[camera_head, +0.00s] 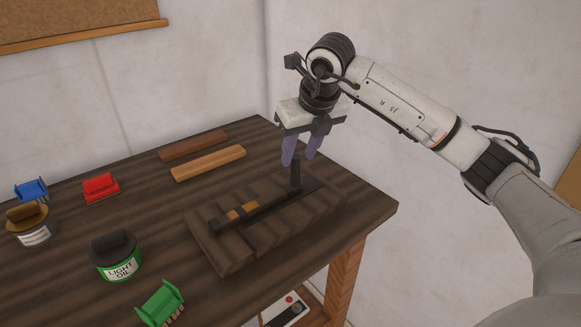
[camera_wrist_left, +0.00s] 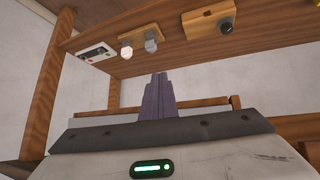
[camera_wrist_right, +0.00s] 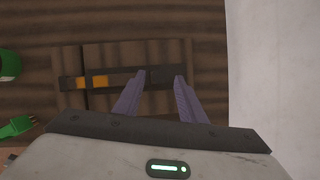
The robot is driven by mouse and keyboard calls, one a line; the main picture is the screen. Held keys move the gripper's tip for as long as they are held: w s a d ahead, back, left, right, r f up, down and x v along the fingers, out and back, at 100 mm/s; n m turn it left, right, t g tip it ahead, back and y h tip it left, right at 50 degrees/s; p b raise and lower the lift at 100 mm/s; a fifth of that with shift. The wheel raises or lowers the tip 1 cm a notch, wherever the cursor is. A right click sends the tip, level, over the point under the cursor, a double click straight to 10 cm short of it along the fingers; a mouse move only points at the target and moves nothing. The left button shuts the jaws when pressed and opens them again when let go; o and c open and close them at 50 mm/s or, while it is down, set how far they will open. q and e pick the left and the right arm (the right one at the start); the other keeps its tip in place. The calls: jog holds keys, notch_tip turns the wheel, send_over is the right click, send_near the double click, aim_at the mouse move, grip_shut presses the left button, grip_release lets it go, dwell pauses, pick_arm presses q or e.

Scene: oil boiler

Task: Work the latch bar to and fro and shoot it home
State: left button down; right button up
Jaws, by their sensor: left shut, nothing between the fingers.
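The latch bar (camera_head: 250,208) is a dark bar lying along a brown slatted wooden board (camera_head: 222,258) on the table. An upright dark handle (camera_head: 295,174) rises near its right end, and an orange-brown band shows near its left part. My right gripper (camera_head: 300,156) is open, pointing down just above the handle. In the right wrist view its fingers (camera_wrist_right: 160,77) stand apart, with the dark handle area between them; I cannot tell whether they touch it. The latch bar (camera_wrist_right: 117,81) runs left from there. My left gripper (camera_wrist_left: 160,76) is shut and empty, seen only in its wrist view.
Two wooden strips (camera_head: 208,163) lie behind the board. A white wall stands close behind the table's right side.

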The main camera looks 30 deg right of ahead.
aim_at(293, 170)
jog(key=x, duration=0.7)
jog(key=shift+a+f+p, duration=0.15)
jog(key=shift+f+p, duration=0.15)
jog(key=shift+p, duration=0.1)
grip_shut()
